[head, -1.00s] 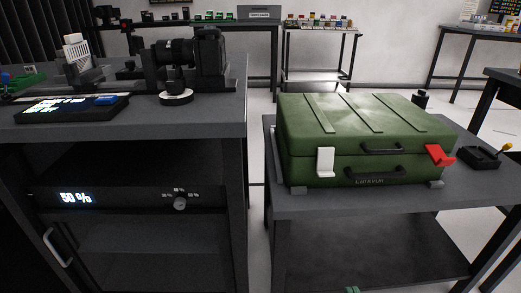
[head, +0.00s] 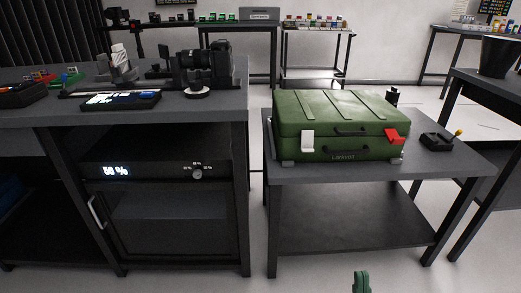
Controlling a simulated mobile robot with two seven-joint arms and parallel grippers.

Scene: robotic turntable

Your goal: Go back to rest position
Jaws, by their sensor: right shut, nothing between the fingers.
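My right gripper (head: 361,282) shows only as a small green tip at the bottom edge, right of the middle. It is shut and empty, over the floor in front of the right table, touching nothing. The rest of my right arm is out of the picture. My left gripper is not in view. A green case (head: 340,125) with a white latch (head: 307,141) and a red latch (head: 395,137) sits closed on the right table.
The right table (head: 450,165) has a bare lower shelf. A black joystick box (head: 437,141) stands beside the case. The left bench (head: 225,108) carries a camera (head: 205,65) and a lit tablet (head: 120,100). A dark table stands at far right. Floor shows between the furniture.

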